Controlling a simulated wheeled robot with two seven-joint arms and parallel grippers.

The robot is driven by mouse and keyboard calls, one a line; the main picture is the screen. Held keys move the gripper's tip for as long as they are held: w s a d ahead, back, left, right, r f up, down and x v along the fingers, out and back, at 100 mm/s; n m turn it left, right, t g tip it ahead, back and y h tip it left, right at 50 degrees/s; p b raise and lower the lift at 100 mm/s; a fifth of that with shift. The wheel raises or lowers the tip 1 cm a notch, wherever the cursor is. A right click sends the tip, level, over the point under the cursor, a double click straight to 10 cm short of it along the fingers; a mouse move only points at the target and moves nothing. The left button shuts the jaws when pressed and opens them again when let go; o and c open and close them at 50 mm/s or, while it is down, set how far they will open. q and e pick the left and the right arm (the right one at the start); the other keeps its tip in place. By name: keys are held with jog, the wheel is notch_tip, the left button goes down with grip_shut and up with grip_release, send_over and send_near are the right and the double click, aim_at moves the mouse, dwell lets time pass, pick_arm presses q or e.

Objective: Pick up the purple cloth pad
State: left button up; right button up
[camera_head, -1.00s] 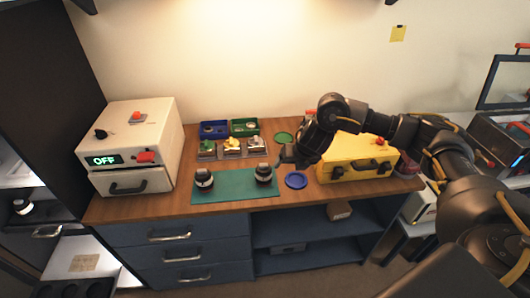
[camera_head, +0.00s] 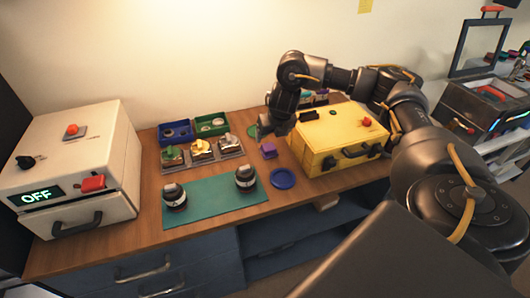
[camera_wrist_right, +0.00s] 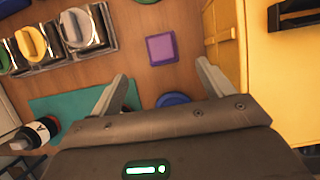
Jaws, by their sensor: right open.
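The purple cloth pad (camera_head: 269,151) is a small square lying flat on the wooden table, between the metal holders and the yellow case. It also shows in the right wrist view (camera_wrist_right: 161,48), ahead of the fingers and apart from them. My right gripper (camera_head: 262,132) is above the table just behind the pad in the head view. In the right wrist view its two fingers (camera_wrist_right: 162,80) are spread wide with nothing between them. My left gripper is not in view.
A yellow case (camera_head: 330,138) stands close right of the pad. A blue round dish (camera_head: 283,179) lies in front. A green mat (camera_head: 213,204) with two dark lenses lies left. Metal holders (camera_head: 202,153) and blue and green bins (camera_head: 211,125) stand behind left.

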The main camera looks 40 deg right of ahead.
aim_at(269, 146)
jog(key=x, duration=0.1)
jog(key=b+x, duration=0.1)
jog(key=x, duration=0.1)
jog(key=b+x, duration=0.1)
jog(key=shift+s+d+f, duration=0.1)
jog(key=shift+f, duration=0.35)
jog(key=shift+w+f, duration=0.25)
jog(key=shift+w, duration=0.05)
jog(key=shift+x, duration=2.5)
jog(key=shift+d+r+b, duration=0.1)
jog(key=shift+b, duration=0.2)
jog(key=shift+w, duration=0.1)
jog(key=c, duration=1.1)
jog(key=shift+o, duration=0.2)
jog(key=shift+r, duration=0.1)
